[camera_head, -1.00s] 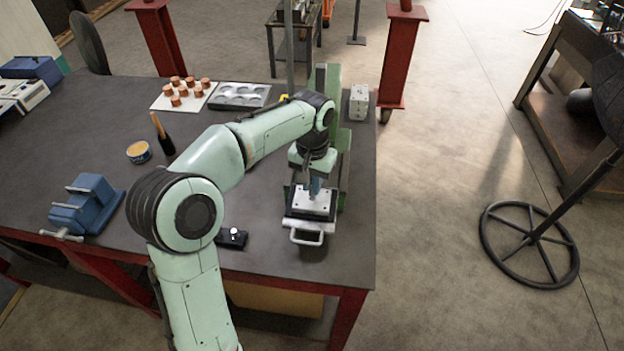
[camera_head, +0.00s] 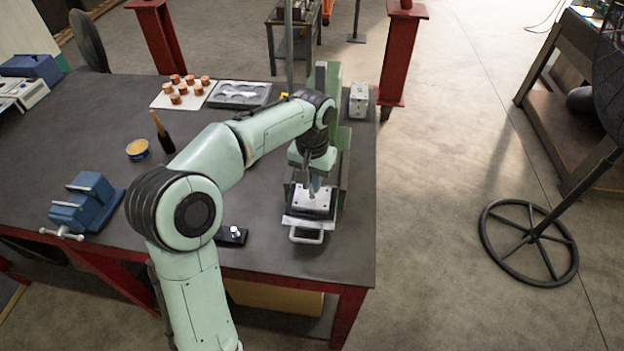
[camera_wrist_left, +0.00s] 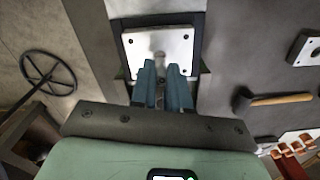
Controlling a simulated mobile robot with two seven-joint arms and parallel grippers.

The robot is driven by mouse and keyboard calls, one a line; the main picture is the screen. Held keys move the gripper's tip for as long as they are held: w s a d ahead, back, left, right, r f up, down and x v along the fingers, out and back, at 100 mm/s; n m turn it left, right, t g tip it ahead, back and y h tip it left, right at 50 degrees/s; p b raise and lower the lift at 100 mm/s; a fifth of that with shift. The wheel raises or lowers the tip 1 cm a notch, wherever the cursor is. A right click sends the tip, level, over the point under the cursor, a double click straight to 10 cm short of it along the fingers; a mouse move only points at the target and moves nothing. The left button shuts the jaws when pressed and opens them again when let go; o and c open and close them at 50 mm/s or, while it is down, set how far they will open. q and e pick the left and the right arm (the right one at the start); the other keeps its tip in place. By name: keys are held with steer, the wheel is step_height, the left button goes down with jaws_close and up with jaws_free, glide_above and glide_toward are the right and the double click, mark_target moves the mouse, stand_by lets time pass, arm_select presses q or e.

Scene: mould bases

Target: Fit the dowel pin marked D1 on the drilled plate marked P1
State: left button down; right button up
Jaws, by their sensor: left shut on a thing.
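The drilled plate P1 (camera_head: 310,200) is a pale metal plate lying flat in a dark holder with a white front handle, at the front of the green press-like stand. It also shows in the left wrist view (camera_wrist_left: 176,46), with small dark holes near its corners. My left gripper (camera_head: 314,188) points down just over the plate. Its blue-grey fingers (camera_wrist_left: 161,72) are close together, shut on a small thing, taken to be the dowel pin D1. The pin is mostly hidden between the fingers, and whether it touches the plate cannot be told. No markings are legible. My right gripper is out of view.
The green stand (camera_head: 331,78) rises right behind the plate. A small black block with a pale knob (camera_head: 232,236) sits to the left. A blue vise (camera_head: 85,205), a tin (camera_head: 138,151) and a hammer (camera_head: 163,134) are farther left. The table's right edge is close.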

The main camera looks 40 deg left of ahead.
arm_select(q)
steer(key=shift+f+b, duration=0.3)
steer(key=shift+f, duration=0.5)
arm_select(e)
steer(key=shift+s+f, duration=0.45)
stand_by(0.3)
arm_select(q)
steer(key=c, duration=1)
jaws_free()
steer(key=shift+c, duration=0.2)
steer(key=shift+r, duration=0.1)
step_height(320, 180, up, 13)
steer(key=p, duration=0.2)
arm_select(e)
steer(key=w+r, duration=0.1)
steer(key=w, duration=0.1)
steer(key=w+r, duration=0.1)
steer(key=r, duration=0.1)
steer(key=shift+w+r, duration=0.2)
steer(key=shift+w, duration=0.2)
arm_select(q)
steer(key=shift+r, duration=0.1)
